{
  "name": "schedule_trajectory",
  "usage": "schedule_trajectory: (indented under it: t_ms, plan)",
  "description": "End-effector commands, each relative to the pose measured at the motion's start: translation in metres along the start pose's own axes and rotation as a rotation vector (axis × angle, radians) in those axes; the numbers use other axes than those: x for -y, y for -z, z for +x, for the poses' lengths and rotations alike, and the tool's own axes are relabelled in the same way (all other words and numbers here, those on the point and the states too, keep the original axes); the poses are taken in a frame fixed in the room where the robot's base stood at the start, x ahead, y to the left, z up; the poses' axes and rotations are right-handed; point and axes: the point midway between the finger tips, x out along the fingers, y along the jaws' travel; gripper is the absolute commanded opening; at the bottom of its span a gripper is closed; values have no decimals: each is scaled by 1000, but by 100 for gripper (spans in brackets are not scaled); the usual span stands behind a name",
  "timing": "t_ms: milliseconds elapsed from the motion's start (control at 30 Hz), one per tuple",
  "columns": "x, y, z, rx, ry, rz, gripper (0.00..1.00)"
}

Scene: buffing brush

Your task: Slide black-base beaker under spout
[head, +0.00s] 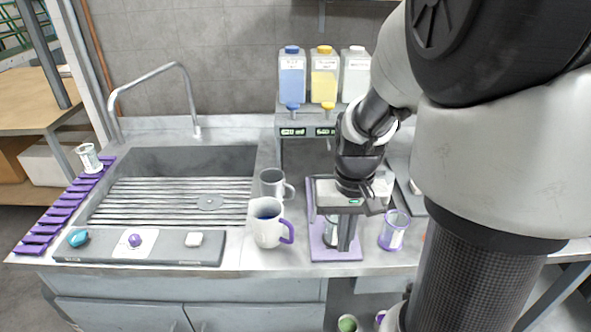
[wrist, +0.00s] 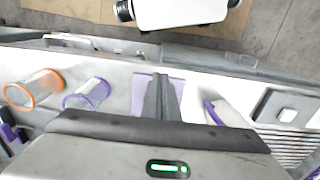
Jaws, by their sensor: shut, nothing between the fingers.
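My gripper (head: 347,246) is over the purple pad (head: 322,251) at the front of the counter, fingers pointing down and together, empty. In the wrist view the closed fingers (wrist: 161,96) stand over the purple pad (wrist: 142,95). A small clear beaker (head: 331,231) stands just left of and behind the fingers, partly hidden by my gripper; I cannot clearly tell its base colour. In the wrist view it does not show. The dispenser (head: 300,121) behind has blue, yellow and white bottles; a blue spout (head: 292,107) and yellow spout (head: 328,106) show. My arm hides its right side.
A purple-rimmed beaker (head: 394,231) stands right of the pad. An orange-rimmed beaker (wrist: 34,90) is beyond it. A purple-handled mug (head: 268,222) and grey mug (head: 272,184) stand left. The sink (head: 180,160) is farther left; a beaker (head: 88,158) sits on its purple rack.

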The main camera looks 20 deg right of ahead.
Motion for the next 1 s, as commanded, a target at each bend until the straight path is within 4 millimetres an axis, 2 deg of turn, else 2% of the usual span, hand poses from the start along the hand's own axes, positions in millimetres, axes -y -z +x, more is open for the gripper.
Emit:
schedule_trajectory:
  t_ms: [33, 100, 233, 300, 500, 1000]
  plan:
    - [0, -1, 15, 6, 0, 0, 0]
    - [0, -2, 30, 6, 1, 0, 0]
    - [0, 2, 52, 3, 1, -1, 0]
    - [0, 17, 48, -1, 0, -1, 0]
    - [0, 36, 47, 0, 0, -1, 0]
    - [0, 46, 46, -1, 0, -1, 0]
